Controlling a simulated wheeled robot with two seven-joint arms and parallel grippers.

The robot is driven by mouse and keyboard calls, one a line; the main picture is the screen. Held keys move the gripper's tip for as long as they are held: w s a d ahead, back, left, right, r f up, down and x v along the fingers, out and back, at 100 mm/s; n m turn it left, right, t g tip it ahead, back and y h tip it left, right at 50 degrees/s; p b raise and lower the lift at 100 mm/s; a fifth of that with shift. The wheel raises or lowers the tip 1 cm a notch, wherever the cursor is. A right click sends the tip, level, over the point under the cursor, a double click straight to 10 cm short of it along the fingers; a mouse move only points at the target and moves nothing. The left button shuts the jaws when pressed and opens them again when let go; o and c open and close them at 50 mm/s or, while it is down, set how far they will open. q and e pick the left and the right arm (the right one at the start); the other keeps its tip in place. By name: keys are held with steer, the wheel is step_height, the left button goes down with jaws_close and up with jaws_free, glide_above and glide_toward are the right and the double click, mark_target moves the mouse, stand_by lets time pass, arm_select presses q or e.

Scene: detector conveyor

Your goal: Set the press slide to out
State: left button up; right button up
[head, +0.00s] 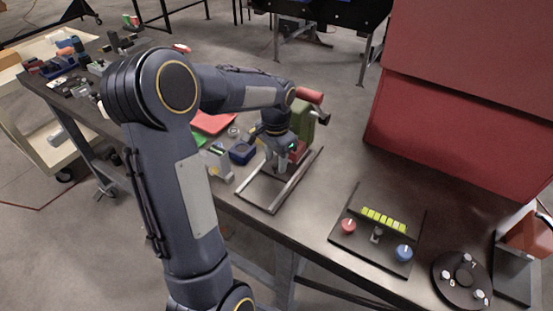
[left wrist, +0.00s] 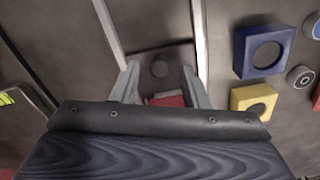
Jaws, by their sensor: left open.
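The press is a green body (head: 303,120) with a red-ended handle (head: 310,96) at the back of a rail frame (head: 266,207). In the left wrist view, two pale rails (left wrist: 199,40) run along a dark slide plate (left wrist: 140,57) with a round dark knob (left wrist: 160,68). My left gripper (head: 280,168) is low over the rails in front of the press. In the left wrist view its open fingers (left wrist: 160,88) appear on either side of the knob. I cannot tell whether they touch it. A red part (left wrist: 166,101) shows between the fingers. My right gripper is not in view.
A panel (head: 392,243) with red and blue knobs and a dial plate (head: 461,280) lie to the right. A blue block (head: 242,151) sits left of the rails; it also shows in the wrist view (left wrist: 246,50), above a yellow block (left wrist: 240,100). A red cabinet (head: 460,130) stands behind.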

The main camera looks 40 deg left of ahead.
arm_select(q)
steer(key=shift+f, duration=0.45)
jaws_close()
